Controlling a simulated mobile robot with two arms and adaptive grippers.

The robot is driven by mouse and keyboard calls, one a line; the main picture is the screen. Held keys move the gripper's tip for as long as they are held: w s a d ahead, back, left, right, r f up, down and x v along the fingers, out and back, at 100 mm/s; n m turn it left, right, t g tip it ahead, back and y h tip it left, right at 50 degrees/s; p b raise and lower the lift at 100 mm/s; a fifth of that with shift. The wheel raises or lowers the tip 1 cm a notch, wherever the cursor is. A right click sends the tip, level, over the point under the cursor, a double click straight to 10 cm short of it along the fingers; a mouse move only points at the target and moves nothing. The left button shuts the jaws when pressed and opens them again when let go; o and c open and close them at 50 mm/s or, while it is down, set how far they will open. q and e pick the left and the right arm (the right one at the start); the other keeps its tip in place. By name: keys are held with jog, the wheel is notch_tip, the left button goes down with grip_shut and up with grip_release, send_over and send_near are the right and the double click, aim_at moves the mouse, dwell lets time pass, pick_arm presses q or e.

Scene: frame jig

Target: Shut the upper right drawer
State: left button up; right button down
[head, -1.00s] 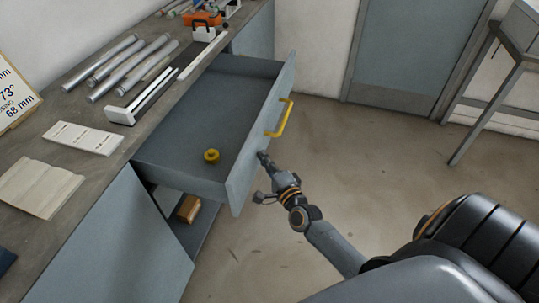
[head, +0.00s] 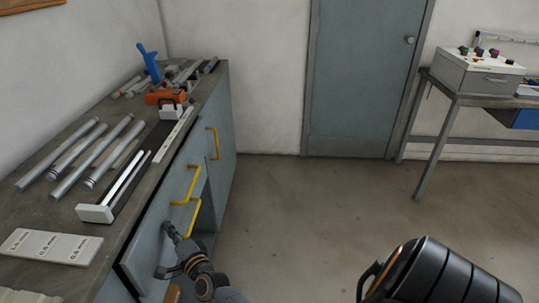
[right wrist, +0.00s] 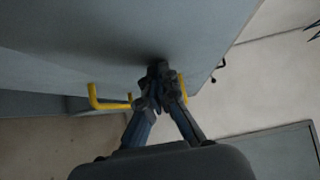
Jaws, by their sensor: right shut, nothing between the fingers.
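The upper right drawer's grey front (head: 150,232) stands against the workbench in the head view, and its inside no longer shows. A thin dark line runs along its top, and I cannot tell whether it is fully flush. Its yellow handle (head: 188,186) is at the far part of the front. My right gripper (head: 170,238) is shut and empty, with its fingertips at the front, nearer than the handle. In the right wrist view the fingertips (right wrist: 158,72) are at the grey panel, touching or very close. My left gripper is not in view.
The benchtop (head: 40,205) holds metal tubes (head: 92,155), a white-ended rail (head: 125,190) and an orange clamp (head: 165,97). Another yellow handle (head: 212,143) is farther along the cabinet. The floor (head: 310,220) to the right is clear. A side table (head: 485,95) stands at the back right.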

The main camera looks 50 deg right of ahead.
aim_at(161, 230)
jog(key=shift+w+a, duration=0.9)
jog(key=shift+w, duration=0.25)
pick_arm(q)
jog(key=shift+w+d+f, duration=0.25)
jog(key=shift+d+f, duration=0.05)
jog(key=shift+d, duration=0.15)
pick_arm(e)
jog(key=shift+a+r, duration=0.1)
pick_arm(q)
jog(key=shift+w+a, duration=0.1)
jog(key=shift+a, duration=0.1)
pick_arm(e)
jog(key=shift+r, duration=0.15)
